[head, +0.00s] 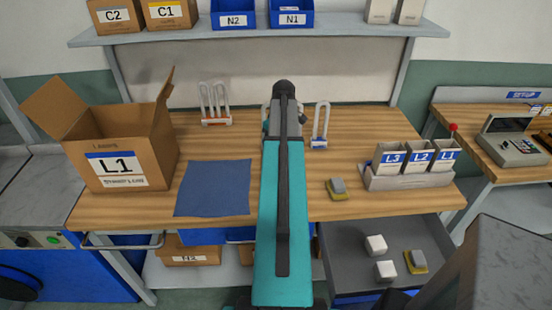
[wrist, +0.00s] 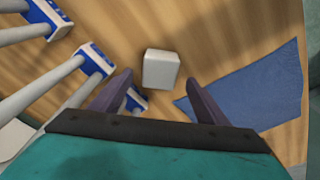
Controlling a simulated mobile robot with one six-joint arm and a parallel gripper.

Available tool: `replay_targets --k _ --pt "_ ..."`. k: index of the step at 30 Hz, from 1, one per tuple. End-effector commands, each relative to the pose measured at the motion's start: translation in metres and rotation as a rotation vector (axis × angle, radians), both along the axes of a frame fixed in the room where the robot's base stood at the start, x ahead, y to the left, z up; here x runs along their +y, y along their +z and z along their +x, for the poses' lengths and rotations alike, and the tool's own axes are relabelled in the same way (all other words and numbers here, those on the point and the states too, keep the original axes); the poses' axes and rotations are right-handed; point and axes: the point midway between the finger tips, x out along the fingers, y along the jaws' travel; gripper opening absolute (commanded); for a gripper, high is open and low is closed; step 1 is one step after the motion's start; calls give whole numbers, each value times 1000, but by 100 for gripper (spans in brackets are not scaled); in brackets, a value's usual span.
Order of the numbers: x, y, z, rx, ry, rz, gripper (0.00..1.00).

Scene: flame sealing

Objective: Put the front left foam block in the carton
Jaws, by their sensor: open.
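The open cardboard carton (head: 118,150) labelled L1 stands at the left of the table. In the wrist view a white block (wrist: 161,69) lies on the wooden table, between my fingertips as seen from the wrist; whether they touch it I cannot tell. In the head view my arm hides that spot. My gripper (wrist: 159,78) is open and empty, with one finger to each side of the block. Two more white blocks sit in the open drawer: one farther back (head: 376,245) and one nearer the front (head: 385,271).
A blue mat (head: 213,188) lies between the carton and my arm. Holders with white rods (head: 215,102) (head: 320,127) stand at the back. A grey-yellow sponge (head: 337,189) and a labelled bin rack (head: 410,180) are at right. Another sponge (head: 415,261) lies in the drawer.

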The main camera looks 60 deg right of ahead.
Motion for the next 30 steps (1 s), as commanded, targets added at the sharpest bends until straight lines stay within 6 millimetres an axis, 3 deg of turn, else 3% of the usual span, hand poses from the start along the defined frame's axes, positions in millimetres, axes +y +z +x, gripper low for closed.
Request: replay_targets --k 16,30 --pt "0 -40 3 1 1 2 69" --pt "0 -46 4 0 2 0 69"
